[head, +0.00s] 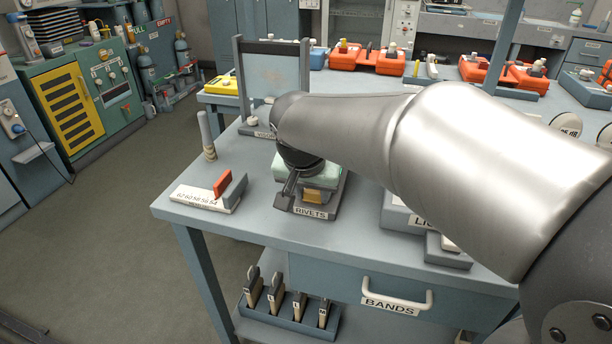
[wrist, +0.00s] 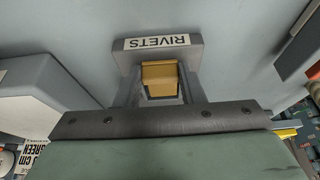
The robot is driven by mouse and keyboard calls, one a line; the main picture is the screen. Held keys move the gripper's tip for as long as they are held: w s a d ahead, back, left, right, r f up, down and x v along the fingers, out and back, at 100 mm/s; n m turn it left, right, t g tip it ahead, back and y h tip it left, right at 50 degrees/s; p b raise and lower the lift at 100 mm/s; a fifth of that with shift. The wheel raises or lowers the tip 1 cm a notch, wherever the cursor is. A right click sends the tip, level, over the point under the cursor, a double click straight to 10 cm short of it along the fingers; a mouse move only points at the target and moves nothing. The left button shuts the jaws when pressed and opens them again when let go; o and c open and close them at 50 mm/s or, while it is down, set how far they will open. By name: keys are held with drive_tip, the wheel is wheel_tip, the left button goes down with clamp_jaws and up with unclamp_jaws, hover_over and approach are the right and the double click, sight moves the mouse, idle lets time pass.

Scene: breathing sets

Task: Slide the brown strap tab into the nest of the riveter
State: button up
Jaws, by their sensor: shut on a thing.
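The riveter (head: 316,210) is a dark grey base labelled RIVETS on the near part of the bench. Its label (wrist: 157,42) shows upside down in the wrist view. The brown strap tab (wrist: 160,73) is a small tan piece between the riveter's grey side pieces; it also shows in the head view (head: 313,196). A green body with a dark screwed bar (wrist: 165,120) covers the rear side of the tab. My gripper (head: 291,183) is low over the riveter, shut on the tab as far as I can tell. Its fingertips are mostly hidden, as is the tab's seating depth.
A white block with a red piece (head: 208,192) and an upright grey rod (head: 206,135) stand left of the riveter. A grey framed panel (head: 272,75) stands behind. A grey labelled unit (head: 405,215) is close on the right. Bare bench lies between block and riveter.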

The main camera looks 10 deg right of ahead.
drive_tip(key=shift+w+d+r, duration=0.25)
drive_tip(key=shift+w+d, duration=0.2)
drive_tip(key=shift+w, duration=0.05)
drive_tip(key=shift+s+a+f, duration=0.25)
drive_tip(key=shift+s+a, duration=0.05)
drive_tip(key=shift+s, duration=0.15)
drive_tip(key=shift+s+b, duration=0.15)
drive_tip(key=shift+b, duration=0.15)
drive_tip(key=shift+s+a+b, duration=0.2)
drive_tip(key=shift+s+a, duration=0.15)
drive_tip(key=shift+s, duration=0.45)
drive_tip(key=shift+s+a+b, duration=0.15)
drive_tip(key=shift+s+a, duration=0.25)
drive_tip(key=shift+s, duration=0.35)
drive_tip(key=shift+s+a+b, duration=0.2)
drive_tip(key=shift+s+a, duration=0.15)
drive_tip(key=shift+s, duration=0.45)
drive_tip(key=shift+w+d, duration=0.35)
drive_tip(key=shift+w, duration=0.45)
drive_tip(key=shift+w+d, duration=0.3)
drive_tip(key=shift+w, duration=0.55)
drive_tip(key=shift+w+d, duration=0.35)
drive_tip(key=shift+w, duration=0.45)
idle(0.5)
drive_tip(key=shift+w+d+r, duration=0.15)
drive_tip(key=shift+w+d, duration=0.05)
drive_tip(key=shift+w, duration=0.1)
